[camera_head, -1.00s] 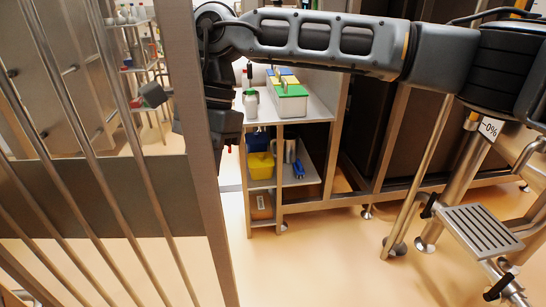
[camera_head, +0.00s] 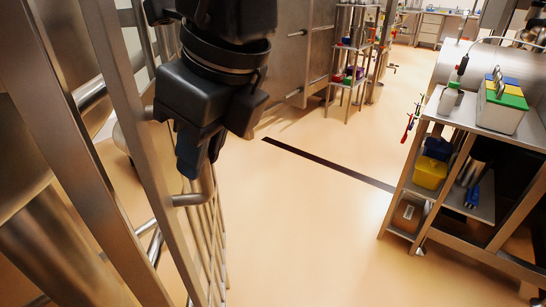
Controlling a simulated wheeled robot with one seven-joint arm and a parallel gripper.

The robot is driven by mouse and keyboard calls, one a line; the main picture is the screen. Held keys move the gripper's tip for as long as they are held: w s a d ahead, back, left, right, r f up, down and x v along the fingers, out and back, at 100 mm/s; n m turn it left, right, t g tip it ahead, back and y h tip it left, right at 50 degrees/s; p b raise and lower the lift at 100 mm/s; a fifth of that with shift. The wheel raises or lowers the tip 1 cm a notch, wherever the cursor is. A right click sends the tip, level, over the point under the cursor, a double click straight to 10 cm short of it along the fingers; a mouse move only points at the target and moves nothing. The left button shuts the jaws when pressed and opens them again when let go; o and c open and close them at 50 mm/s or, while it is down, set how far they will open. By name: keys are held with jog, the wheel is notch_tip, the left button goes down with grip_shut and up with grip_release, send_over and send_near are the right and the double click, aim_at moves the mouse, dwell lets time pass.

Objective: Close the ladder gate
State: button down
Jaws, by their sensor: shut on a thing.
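The ladder gate (camera_head: 128,110) is a barred metal frame on the left of the head view, seen steeply along its length. A bent metal tube handle (camera_head: 187,200) sticks out from its upright post. My gripper (camera_head: 190,160) is a black unit hanging down from the top of the picture, right beside the post. Its fingers are shut on the upper part of the handle. The fingertips and the grasped part of the handle are partly hidden by the gripper body. The gate's far end and any latch cannot be made out.
A steel shelf unit (camera_head: 407,187) with bins, a bottle and a green-lidded box stands at the right. A slim rack (camera_head: 347,76) stands at the back. A dark strip (camera_head: 330,164) crosses the floor. The floor (camera_head: 300,235) between gate and shelf is clear.

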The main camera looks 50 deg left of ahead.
aim_at(165, 171)
jog(key=shift+s+a+m+b, duration=0.25)
jog(key=shift+s+a, duration=0.15)
jog(key=shift+s, duration=0.35)
jog(key=shift+s+a+m+b, duration=0.2)
jog(key=shift+s+a, duration=0.15)
jog(key=shift+s, duration=0.35)
jog(key=shift+s, duration=0.1)
jog(key=c, duration=1.1)
grip_release()
jog(key=shift+a, duration=0.1)
jog(key=v, duration=0.8)
jog(key=shift+f, duration=0.1)
